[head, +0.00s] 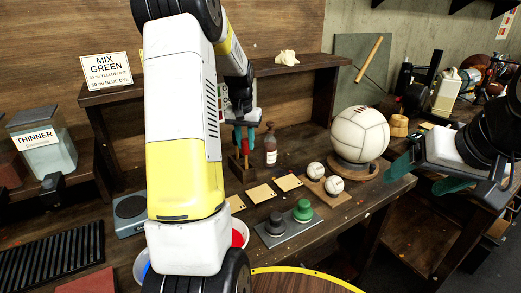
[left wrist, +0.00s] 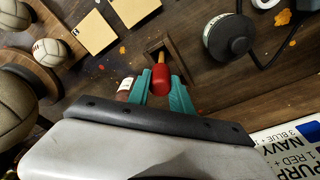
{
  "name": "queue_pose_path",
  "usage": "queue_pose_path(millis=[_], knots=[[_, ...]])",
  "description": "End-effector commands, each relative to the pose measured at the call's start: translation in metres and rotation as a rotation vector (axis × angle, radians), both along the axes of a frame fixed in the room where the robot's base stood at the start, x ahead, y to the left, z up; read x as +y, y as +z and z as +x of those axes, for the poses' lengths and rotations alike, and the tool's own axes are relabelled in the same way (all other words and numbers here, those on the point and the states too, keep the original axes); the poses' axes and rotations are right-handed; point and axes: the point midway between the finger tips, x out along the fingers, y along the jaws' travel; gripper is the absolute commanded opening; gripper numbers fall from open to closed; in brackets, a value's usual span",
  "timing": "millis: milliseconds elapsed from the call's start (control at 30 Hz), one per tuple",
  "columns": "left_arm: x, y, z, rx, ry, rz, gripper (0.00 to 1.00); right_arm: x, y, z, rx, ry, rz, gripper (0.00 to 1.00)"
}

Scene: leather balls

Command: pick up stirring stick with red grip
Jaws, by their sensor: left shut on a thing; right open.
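The stirring stick's red grip (left wrist: 160,82) sits between the teal fingers of my left gripper (left wrist: 160,92), which is shut on it. The stick's pale wooden part points down toward the opening of a small dark wooden holder (left wrist: 181,60). I cannot tell how deep it reaches inside. In the head view my left gripper (head: 245,138) is above the holder (head: 236,167) on the workbench, and a bit of the red grip (head: 245,147) shows under it. My right gripper (head: 425,178) is open and empty at the right, in front of the bench.
A brown bottle (head: 270,151) stands close beside the holder. Yellowish cards (head: 261,194), small balls (head: 334,185) and a large ball on a stand (head: 358,134) are to the right. Green and dark knobs (head: 302,211) are nearer. A scale (head: 129,213) is at left.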

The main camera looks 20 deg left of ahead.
Motion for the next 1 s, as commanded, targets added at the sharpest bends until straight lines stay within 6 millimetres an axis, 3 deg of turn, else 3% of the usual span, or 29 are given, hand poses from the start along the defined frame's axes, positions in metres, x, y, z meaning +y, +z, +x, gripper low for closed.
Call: queue_pose_path(millis=[333, 733, 1000], knots=[[0.000, 0.008, 0.000, -0.002, 0.000, 0.000, 0.00, 0.000, 0.000, 0.000, 0.000, 0.000, 0.000, 0.77], [0.000, 0.082, 0.001, -0.004, 0.000, 0.001, 0.00, 0.000, 0.000, 0.000, 0.000, 0.000, 0.000, 0.77], [0.000, 0.101, 0.000, 0.000, 0.000, 0.000, 0.00, 0.000, 0.000, 0.000, 0.000, 0.000, 0.000, 0.77]])
